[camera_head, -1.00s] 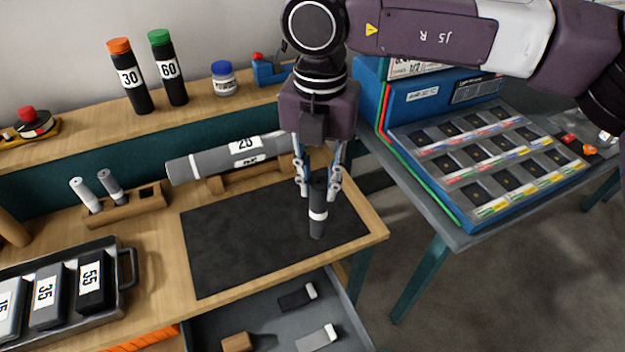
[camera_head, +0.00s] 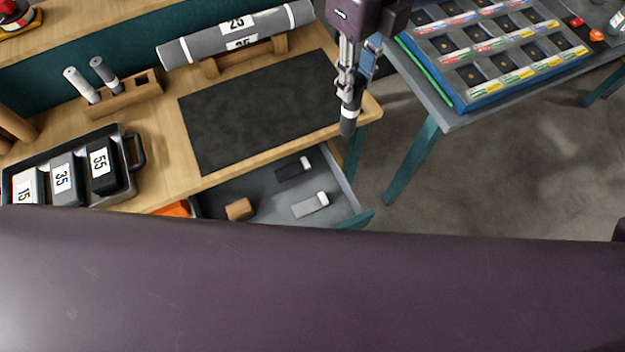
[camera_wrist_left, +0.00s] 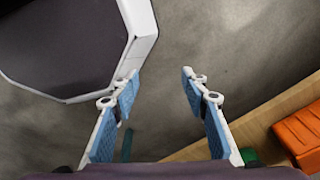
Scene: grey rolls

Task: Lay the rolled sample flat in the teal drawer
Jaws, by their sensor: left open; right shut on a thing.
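My right gripper (camera_head: 350,98) is shut on the rolled sample (camera_head: 349,123), a small dark grey roll that hangs nearly upright. It shows in front of the bench's right front edge, up and to the right of the drawer's inside; its exact height is unclear. The teal drawer (camera_head: 354,219) is pulled open below the bench front. On its grey floor lie a dark roll (camera_head: 291,169) with a white end, a light grey roll (camera_head: 309,206) and a wooden block (camera_head: 239,209). My left gripper (camera_wrist_left: 160,85) is open and empty in the left wrist view, above the floor.
My own purple arm link covers the lower head view and hides the drawer's near part. A black mat (camera_head: 260,110) lies bare on the bench. A tray (camera_head: 131,150) of numbered samples stands left. A large roll (camera_head: 236,36) rests behind the mat. A blue sample case (camera_head: 470,100) stands right.

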